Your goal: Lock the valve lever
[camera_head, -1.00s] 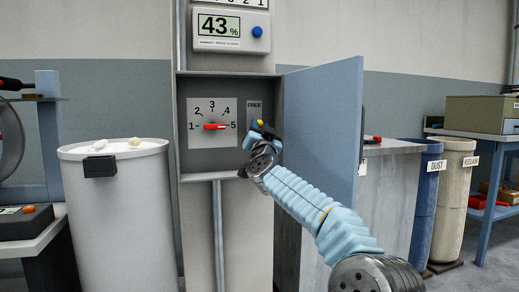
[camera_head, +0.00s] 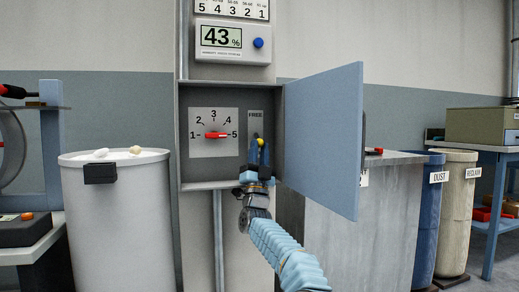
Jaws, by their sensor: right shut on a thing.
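The red valve lever (camera_head: 216,135) sits on a white dial plate (camera_head: 200,149) inside an open wall box (camera_head: 228,184). It lies horizontal, with its end toward the number 5. To its right is a narrow grey plate marked FREE (camera_head: 257,114). A small yellow knob (camera_head: 259,141) shows on that plate between my right gripper's fingers. My right gripper (camera_head: 259,150) points upward in the box and is shut on the yellow knob. The fingers hide the lower part of that plate. My left gripper is not in view.
A humidity display (camera_head: 222,36) reading 43% is above the box. A grey bin (camera_head: 118,220) stands at left. A grey cabinet (camera_head: 345,230) and bins marked DUST (camera_head: 428,220) and RECLAIM (camera_head: 459,215) stand right.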

